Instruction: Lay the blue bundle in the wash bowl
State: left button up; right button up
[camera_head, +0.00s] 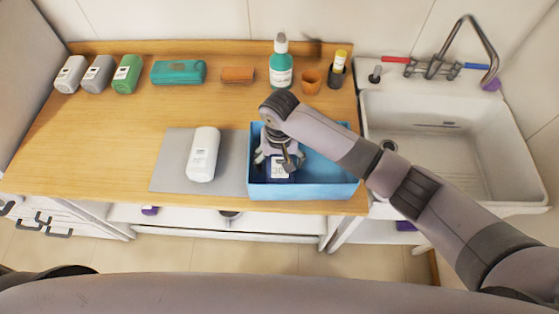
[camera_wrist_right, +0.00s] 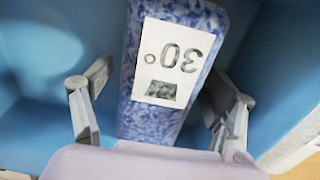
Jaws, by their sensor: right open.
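The blue bundle (camera_wrist_right: 152,119) has a mottled blue pattern and a white label reading 30 with a small ring. It lies inside the blue box (camera_head: 305,191), and its label side (camera_head: 280,173) shows under my right gripper in the head view. My right gripper (camera_head: 279,160) reaches down into the box. In the right wrist view its fingers are spread on either side of the bundle, apart from each other; whether they touch it I cannot tell. The wash bowl, a white sink basin (camera_head: 450,165), stands empty to the right. My left gripper is out of view.
A white bottle (camera_head: 203,154) lies on a grey mat (camera_head: 168,172) left of the box. Several bottles, a teal case (camera_head: 178,72), an orange bar (camera_head: 238,74) and cups line the counter's back. A tap (camera_head: 435,67) rises behind the sink. My right arm spans the sink's front left.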

aim_at(279, 158)
jog(key=shift+w+r, duration=0.1)
jog(key=shift+r, duration=0.4)
notch_tip(279, 158, up, 11)
jog(key=shift+r+b, duration=0.2)
jog(key=shift+b, duration=0.9)
jog(key=shift+f, duration=0.1)
